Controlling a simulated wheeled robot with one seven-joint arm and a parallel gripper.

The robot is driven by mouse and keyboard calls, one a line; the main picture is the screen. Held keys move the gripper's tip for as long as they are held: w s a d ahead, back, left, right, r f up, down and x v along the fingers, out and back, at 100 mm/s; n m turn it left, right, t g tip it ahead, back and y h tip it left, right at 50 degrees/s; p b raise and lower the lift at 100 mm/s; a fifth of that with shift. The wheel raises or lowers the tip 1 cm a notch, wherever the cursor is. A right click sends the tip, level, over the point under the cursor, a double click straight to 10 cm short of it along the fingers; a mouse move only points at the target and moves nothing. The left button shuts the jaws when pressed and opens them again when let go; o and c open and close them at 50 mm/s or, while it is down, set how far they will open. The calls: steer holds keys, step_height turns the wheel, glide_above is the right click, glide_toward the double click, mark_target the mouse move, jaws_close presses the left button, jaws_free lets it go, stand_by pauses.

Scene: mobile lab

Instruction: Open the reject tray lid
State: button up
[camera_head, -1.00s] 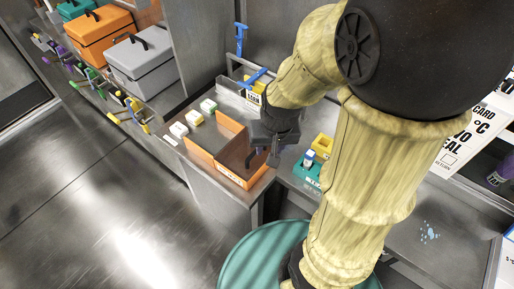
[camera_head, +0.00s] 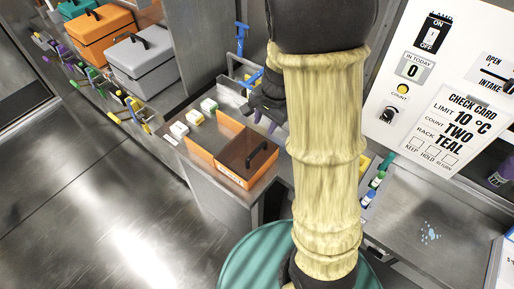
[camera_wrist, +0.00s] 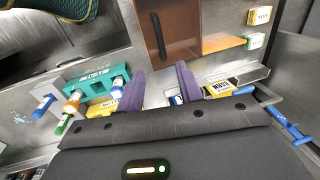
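The orange reject tray (camera_head: 201,158) sits on the metal counter. Its left compartment looks open; over the right part is a brown panel, the lid (camera_head: 238,151), with a black bar handle (camera_head: 262,155). Panel and handle also show at the top of the wrist view (camera_wrist: 181,36). I cannot tell for certain whether the lid is fully down. My gripper (camera_head: 265,116) is behind the tray, apart from the handle, partly hidden by my arm. In the wrist view its purple fingers (camera_wrist: 160,84) stand apart with nothing held between them.
Small white boxes (camera_head: 194,117) stand left of the tray. A teal rack with vials (camera_wrist: 97,74) is beside it in the wrist view. A blue-handled item (camera_head: 241,42) stands behind. A check card panel (camera_head: 455,125) is at right, and a teal round surface (camera_head: 250,262) in front.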

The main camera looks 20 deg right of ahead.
mark_target(256, 151)
steer(key=f, duration=0.5)
steer(key=w+a+f+b, duration=0.1)
steer(key=f, duration=0.4)
steer(key=w+f, duration=0.1)
steer(key=f, duration=0.4)
steer(key=shift+w+a+b, duration=0.2)
steer(key=shift+a+b, duration=0.15)
steer(key=shift+b, duration=0.05)
steer(key=shift+c, duration=0.5)
jaws_close()
